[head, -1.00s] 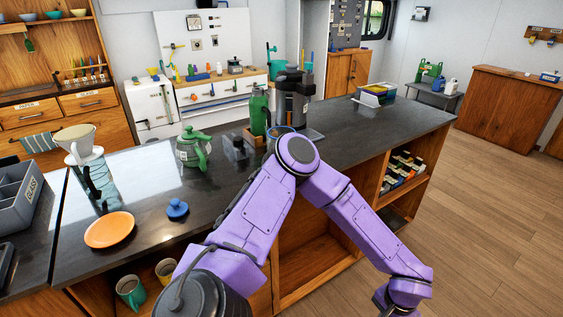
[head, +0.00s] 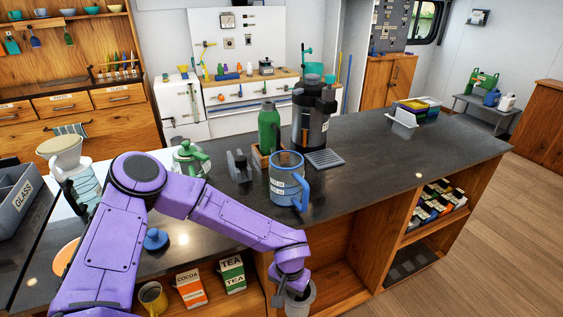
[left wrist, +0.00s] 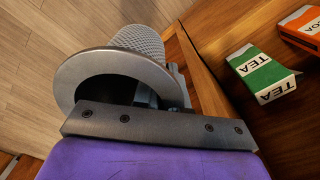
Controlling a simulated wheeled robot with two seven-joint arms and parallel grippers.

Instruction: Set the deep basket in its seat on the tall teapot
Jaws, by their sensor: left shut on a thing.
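My left gripper (head: 282,292) is shut on the deep basket (head: 300,302), low in front of the counter's open shelves. In the left wrist view the basket (left wrist: 140,42) shows a wide grey rim and a mesh body. The fingers are mostly hidden behind the rim. A tall blue-rimmed, see-through pot (head: 287,180), seemingly the tall teapot, stands upright on the counter with a blue handle on its right. Its label is too small to read, and no lid is on it. A blue lid (head: 155,240) lies on the counter at left. My right gripper is out of view.
A green teapot (head: 190,158), a green bottle (head: 269,128) and a dark dispenser (head: 311,115) stand near the pot. Cocoa (head: 190,288) and tea (head: 232,274) boxes sit on a shelf below the counter edge. The counter right of the pot is largely clear.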

